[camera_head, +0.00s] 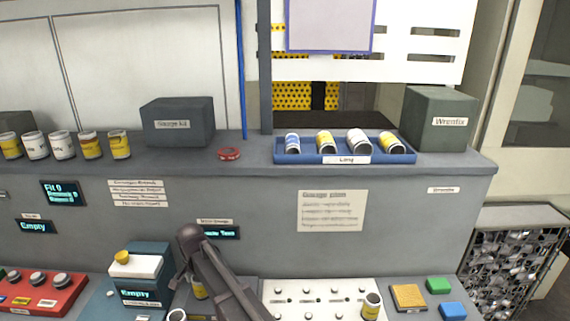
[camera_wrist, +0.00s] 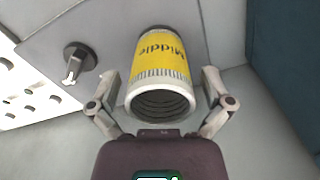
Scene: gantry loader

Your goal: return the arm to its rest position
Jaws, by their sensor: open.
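My arm (camera_head: 222,280) reaches into the lower middle of the head view, above the lower work surface. My gripper (camera_wrist: 161,78) shows in the wrist view with its two fingers spread apart. A yellow and white cylinder marked "Middle" (camera_wrist: 163,55) lies in line with the space between the fingers, its threaded open end toward the camera. Gaps show between it and both fingers, so it does not look gripped. In the head view a partly hidden yellow cylinder (camera_head: 199,290) shows beside my arm; I cannot tell if it is the same one.
A blue tray (camera_head: 347,160) holds several cylinders on the upper shelf, beside a box marked "Wrentix" (camera_head: 440,120). Below are a white plate with holes (camera_head: 300,301), a yellow cylinder (camera_head: 371,306) and a red block with knobs (camera_head: 40,295). The shelf front stands close behind my arm.

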